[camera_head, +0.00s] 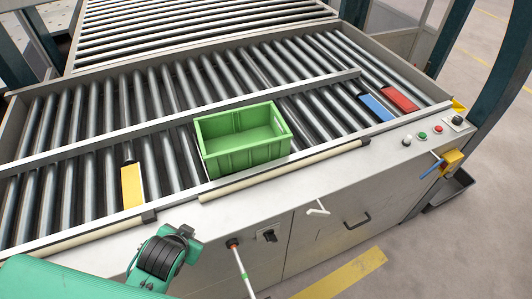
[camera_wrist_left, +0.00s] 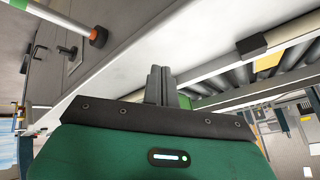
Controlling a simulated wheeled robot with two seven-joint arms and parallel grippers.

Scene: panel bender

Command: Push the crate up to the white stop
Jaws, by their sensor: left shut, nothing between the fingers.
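The green crate (camera_head: 243,148) is an open box and looks empty. It stands upright on the front roller lane in the head view, against or very near the front edge; I cannot tell if it touches. I cannot pick out a white stop for certain. My left gripper is shut and empty in the left wrist view (camera_wrist_left: 162,85), above the machine's front ledge. In the head view its fingers are hard to make out beside my dark wrist, low and left of the crate, apart from it. My right gripper is not in view.
A yellow plate (camera_head: 131,186) lies left of the crate; blue (camera_head: 376,107) and red (camera_head: 399,98) plates lie at the right. A metal divider rail (camera_head: 100,148) runs behind the crate. Cream bars (camera_head: 285,172) line the front edge. A rod (camera_head: 243,270) sticks out in front.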

